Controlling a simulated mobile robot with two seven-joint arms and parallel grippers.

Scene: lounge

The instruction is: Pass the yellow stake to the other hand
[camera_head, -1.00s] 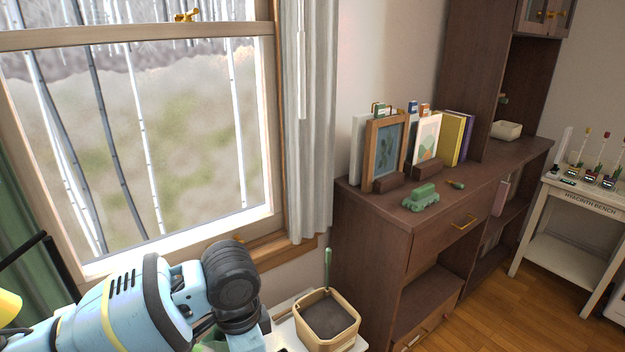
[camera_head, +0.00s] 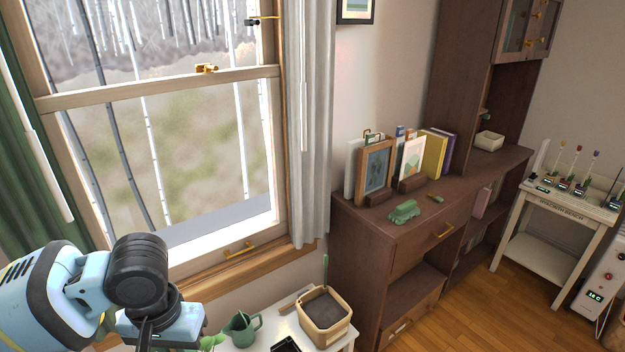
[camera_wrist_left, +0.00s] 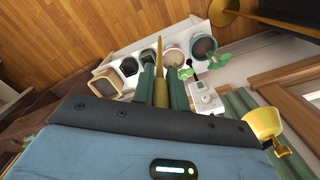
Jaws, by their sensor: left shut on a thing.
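The yellow stake (camera_wrist_left: 160,68) stands between the two green fingers of my left gripper (camera_wrist_left: 162,88) in the left wrist view, and the gripper is shut on it. The stake's free end reaches past the fingertips, above white surfaces with pots. In the head view my left arm comes in at the lower left, and its hand is cut by the bottom edge, so I cannot make out the stake there. My right gripper is in neither view.
A dark wood cabinet (camera_head: 375,231) stands to the right. A yellow lamp-like cup (camera_wrist_left: 262,123) is close at the wrist view's right.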

